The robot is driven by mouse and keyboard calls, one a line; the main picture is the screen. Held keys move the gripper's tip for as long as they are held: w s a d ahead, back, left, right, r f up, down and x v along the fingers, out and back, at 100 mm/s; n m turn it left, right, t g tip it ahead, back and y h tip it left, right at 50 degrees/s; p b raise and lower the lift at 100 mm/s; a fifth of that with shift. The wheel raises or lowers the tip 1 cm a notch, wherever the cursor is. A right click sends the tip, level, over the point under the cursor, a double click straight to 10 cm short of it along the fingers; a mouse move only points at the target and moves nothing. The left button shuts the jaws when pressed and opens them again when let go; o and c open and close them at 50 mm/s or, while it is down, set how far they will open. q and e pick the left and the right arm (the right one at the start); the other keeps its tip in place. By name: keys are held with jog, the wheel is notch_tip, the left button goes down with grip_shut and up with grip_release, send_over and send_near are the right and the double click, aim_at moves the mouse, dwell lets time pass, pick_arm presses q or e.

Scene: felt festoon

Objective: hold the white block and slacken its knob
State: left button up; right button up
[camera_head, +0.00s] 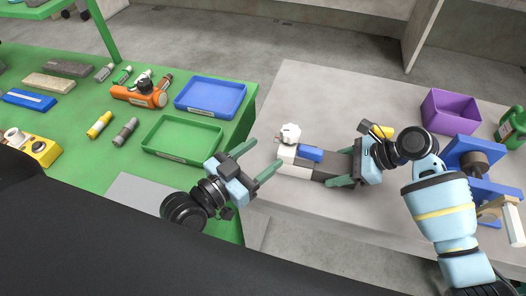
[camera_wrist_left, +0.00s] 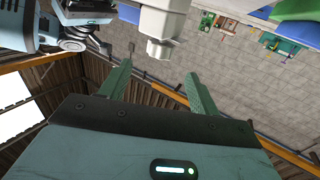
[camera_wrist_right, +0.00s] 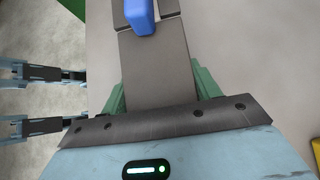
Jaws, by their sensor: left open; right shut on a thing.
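The white block (camera_head: 294,168) lies on the grey table with its white knob (camera_head: 288,133) standing up at its far-left end. A blue piece (camera_head: 311,154) and a dark grey bar (camera_head: 330,167) adjoin it on the right. My right gripper (camera_head: 347,166) is shut on the grey bar. The bar (camera_wrist_right: 157,65) and blue piece (camera_wrist_right: 140,17) also show in the right wrist view. My left gripper (camera_head: 265,157) is open and empty, left of the white block and apart from it. The left wrist view shows a white part (camera_wrist_left: 160,25) beyond the fingertips.
A purple box (camera_head: 450,112), a blue stand (camera_head: 478,160) and a green bottle (camera_head: 511,128) occupy the grey table's right side. Left is a green table with a blue tray (camera_head: 211,97), a green tray (camera_head: 182,138) and an orange tool (camera_head: 140,93). The grey table's back is clear.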

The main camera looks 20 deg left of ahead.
aim_at(299, 129)
pick_arm(q)
jog(key=shift+w+a+f+m+g+h, duration=0.25)
jog(key=shift+w+a+f+m+g, duration=0.1)
jog(key=shift+w+f+g, duration=0.3)
jog(key=shift+w+a+f+m+g+h, duration=0.25)
jog(key=shift+w+a+f+m+g, duration=0.1)
jog(key=shift+w+f+g, duration=0.35)
jog(key=shift+w+a+f+m+g+h, duration=0.2)
jog(key=shift+w+a+m+g+h, duration=0.15)
jog(key=shift+m+g+h, duration=0.4)
jog(key=shift+w+a+r+m+g+h, duration=0.25)
jog(key=shift+r+m+g+h, duration=0.3)
jog(key=shift+h, duration=0.3)
jog(key=shift+s+a+r+m+g+h, duration=0.1)
jog(key=shift+a+r+m+g+h, duration=0.25)
jog(key=shift+r+m+h, duration=0.25)
jog(key=shift+a+r+m+g+h, duration=0.2)
jog(key=shift+r+m+g+h, duration=0.15)
jog(key=shift+r+h, duration=0.3)
jog(key=x, duration=1.2)
